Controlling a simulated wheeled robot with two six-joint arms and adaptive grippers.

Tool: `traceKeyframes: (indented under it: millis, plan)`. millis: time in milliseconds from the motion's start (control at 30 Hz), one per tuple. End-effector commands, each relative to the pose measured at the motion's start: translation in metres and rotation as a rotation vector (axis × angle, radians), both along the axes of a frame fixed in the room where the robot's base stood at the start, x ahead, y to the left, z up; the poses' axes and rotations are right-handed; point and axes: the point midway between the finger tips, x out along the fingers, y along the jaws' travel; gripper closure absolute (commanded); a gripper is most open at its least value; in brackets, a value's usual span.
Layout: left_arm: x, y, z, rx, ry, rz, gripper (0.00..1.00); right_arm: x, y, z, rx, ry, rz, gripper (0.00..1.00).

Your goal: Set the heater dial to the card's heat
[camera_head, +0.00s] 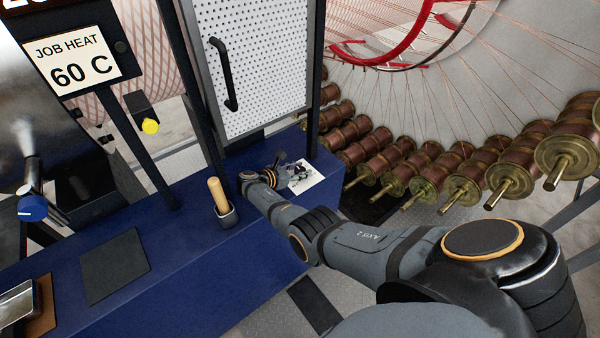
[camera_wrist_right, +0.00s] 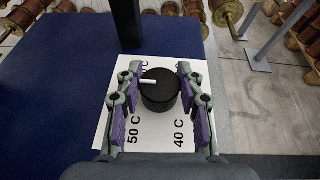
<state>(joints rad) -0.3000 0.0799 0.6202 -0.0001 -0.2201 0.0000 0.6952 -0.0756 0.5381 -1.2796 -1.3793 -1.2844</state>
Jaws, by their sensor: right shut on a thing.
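The card (camera_head: 80,62) at the upper left of the head view reads "JOB HEAT 60 C". The heater dial (camera_wrist_right: 160,95) is a round black knob with a white pointer mark, on a white plate (camera_wrist_right: 112,75). In the wrist view its pointer points left. The plate reads "50 C" at lower left and "40 C" at lower right; a label above the knob is partly hidden. My right gripper (camera_wrist_right: 160,105) is shut on the dial, a finger at each side. In the head view the right gripper (camera_head: 283,174) covers the dial. My left gripper is not in view.
The plate lies on a blue bench (camera_head: 180,262). A wooden-handled tool in a cup (camera_head: 221,200) stands left of my right gripper. A perforated panel with a black handle (camera_head: 226,75) rises behind. Several copper spools (camera_head: 460,175) line the right. A dark mat (camera_head: 113,265) lies at left.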

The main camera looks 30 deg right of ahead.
Motion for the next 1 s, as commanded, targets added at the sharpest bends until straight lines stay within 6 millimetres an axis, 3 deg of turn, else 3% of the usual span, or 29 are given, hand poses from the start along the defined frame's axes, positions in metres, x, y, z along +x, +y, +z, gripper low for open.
traceKeyframes:
  millis: [267,300,467,800,1000]
  plan:
    - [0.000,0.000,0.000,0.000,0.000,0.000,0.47,0.002,0.000,0.002,-0.001,-0.004,0.002,0.94]
    - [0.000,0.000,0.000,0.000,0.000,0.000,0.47,0.002,0.000,0.002,-0.001,-0.004,0.002,0.60]
    - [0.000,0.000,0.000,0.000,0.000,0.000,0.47,0.001,0.000,0.002,-0.002,-0.003,0.001,0.39]
    - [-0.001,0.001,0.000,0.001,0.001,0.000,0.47,0.001,0.000,0.002,-0.001,-0.002,0.001,0.39]
    - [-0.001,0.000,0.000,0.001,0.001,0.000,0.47,0.000,0.000,0.022,0.001,-0.006,0.001,0.39]
